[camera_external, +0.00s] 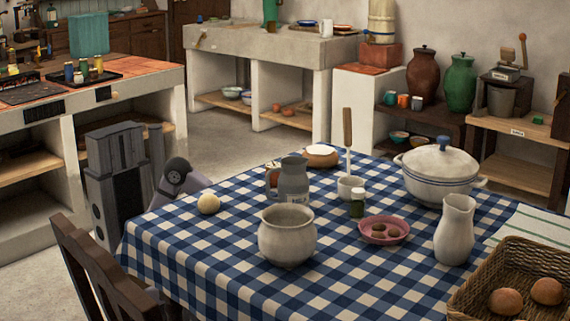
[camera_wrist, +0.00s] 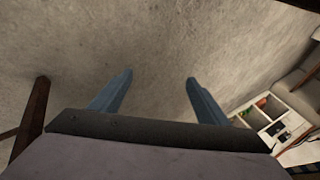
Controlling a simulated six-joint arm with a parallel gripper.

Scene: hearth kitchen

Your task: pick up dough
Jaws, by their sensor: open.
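A small pale round ball that looks like the dough (camera_external: 209,203) rests on the blue-and-white checked tablecloth (camera_external: 165,243) near the table's left edge in the external view. It does not show in the wrist view. My gripper (camera_wrist: 158,76) shows in the wrist view with its two blue fingers spread wide and nothing between them. It faces bare grey floor. In the external view my arm stands at the table's left side, behind its edge, and the gripper fingers cannot be made out there.
Right of the dough stand a grey milk jug (camera_external: 293,182) and a round cream pot (camera_external: 287,236). Farther right are a pink bowl (camera_external: 384,230), white pitcher (camera_external: 455,229), lidded pot (camera_external: 438,173) and bread basket (camera_external: 516,258). The cloth around the dough is mostly clear.

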